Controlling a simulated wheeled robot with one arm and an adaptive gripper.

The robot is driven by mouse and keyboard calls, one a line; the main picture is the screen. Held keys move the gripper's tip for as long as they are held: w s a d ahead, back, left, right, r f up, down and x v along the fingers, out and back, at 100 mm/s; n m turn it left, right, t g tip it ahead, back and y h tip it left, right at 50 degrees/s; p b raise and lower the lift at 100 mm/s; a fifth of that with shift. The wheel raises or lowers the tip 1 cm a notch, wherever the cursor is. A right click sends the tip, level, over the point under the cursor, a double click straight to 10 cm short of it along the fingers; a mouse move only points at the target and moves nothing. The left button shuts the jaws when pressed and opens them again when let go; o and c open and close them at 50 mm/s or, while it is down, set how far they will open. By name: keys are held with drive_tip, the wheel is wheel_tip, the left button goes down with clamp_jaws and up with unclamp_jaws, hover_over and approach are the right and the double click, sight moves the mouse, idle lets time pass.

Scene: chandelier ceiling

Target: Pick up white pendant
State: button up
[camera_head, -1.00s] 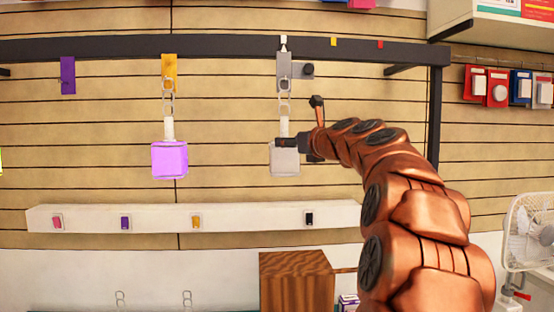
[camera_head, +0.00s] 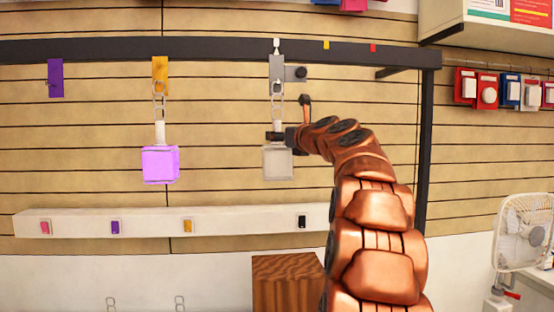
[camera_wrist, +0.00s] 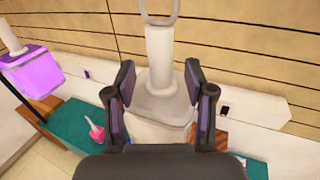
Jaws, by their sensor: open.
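The white pendant (camera_head: 277,162) hangs by a chain from a grey tag (camera_head: 276,72) on the dark overhead bar. It has a pale cube body and a white stem on top. In the wrist view the white pendant (camera_wrist: 160,104) lies between the two dark fingers. My gripper (camera_wrist: 160,92) is open, with one finger on each side of the pendant's upper part. I cannot tell whether either finger touches it. In the head view my gripper (camera_head: 279,137) is at the stem, just above the cube, and partly covers it.
A purple pendant (camera_head: 160,164) hangs to the left from a yellow tag (camera_head: 160,75). The dark bar (camera_head: 215,53) runs above. A white ledge (camera_head: 255,223) with small coloured switches is behind and below. A wooden box (camera_head: 288,282) stands below, and a fan (camera_head: 524,235) at right.

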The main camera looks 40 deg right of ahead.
drive_tip(key=shift+x, duration=1.2)
drive_tip(key=shift+c, duration=0.2)
clamp_jaws()
